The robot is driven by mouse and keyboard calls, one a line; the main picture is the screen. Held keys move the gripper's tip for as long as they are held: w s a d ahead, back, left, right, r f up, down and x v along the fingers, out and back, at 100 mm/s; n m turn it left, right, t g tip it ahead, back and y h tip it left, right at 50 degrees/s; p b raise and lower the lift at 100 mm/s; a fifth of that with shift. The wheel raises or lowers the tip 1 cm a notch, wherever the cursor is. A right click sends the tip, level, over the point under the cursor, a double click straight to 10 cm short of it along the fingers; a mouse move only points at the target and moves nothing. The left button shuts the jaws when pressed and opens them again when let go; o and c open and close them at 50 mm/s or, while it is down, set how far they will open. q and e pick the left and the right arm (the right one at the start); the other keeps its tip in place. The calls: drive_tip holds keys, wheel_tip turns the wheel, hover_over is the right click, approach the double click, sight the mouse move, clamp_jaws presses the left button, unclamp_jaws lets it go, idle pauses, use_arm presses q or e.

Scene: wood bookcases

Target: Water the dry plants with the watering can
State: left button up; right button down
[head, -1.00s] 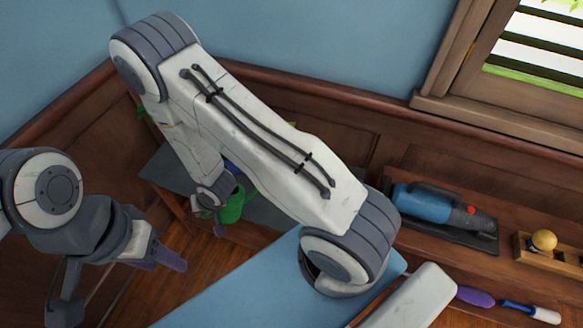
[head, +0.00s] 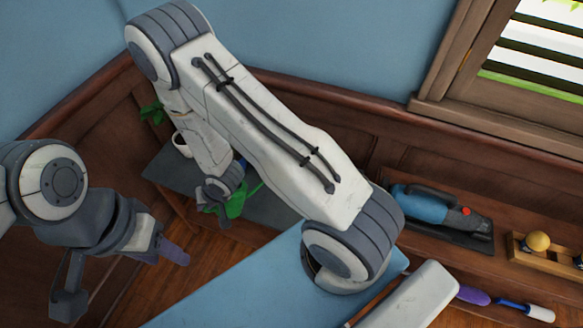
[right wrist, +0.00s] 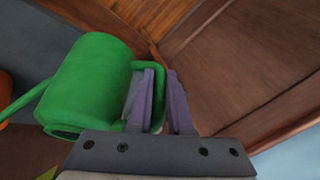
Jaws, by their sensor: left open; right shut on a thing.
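The green watering can (right wrist: 88,85) fills the left half of the right wrist view, its spout running off to the left. My right gripper (right wrist: 163,95) is shut on the can's handle, with one purple finger on each side of it. In the head view the can (head: 238,204) shows as a green patch by my right gripper (head: 214,196), partly hidden by my arm. A plant with green leaves (head: 152,112) and a white pot (head: 181,145) stands at the back left, partly hidden by my right arm. My left gripper (head: 176,254) is open and empty at the lower left.
A dark grey surface (head: 165,172) lies under the plant and can. A blue tabletop (head: 225,285) is in front. An orange object (right wrist: 5,95) shows at the wrist view's left edge.

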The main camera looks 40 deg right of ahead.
drive_tip(key=shift+d+r+p, duration=0.2)
drive_tip(key=shift+r+p, duration=0.35)
drive_tip(key=shift+r, duration=0.2)
drive_tip(key=shift+d+r+p, duration=0.15)
drive_tip(key=shift+r+p, duration=0.35)
drive_tip(key=shift+r, duration=0.2)
drive_tip(key=shift+r+y, duration=0.1)
drive_tip(key=shift+y, duration=0.2)
drive_tip(key=shift+d+r+p, duration=0.1)
drive_tip(key=shift+r+p, duration=0.15)
drive_tip(key=shift+p, duration=0.1)
drive_tip(key=shift+r, duration=0.1)
drive_tip(key=shift+d+r, duration=0.1)
drive_tip(key=shift+r, duration=0.1)
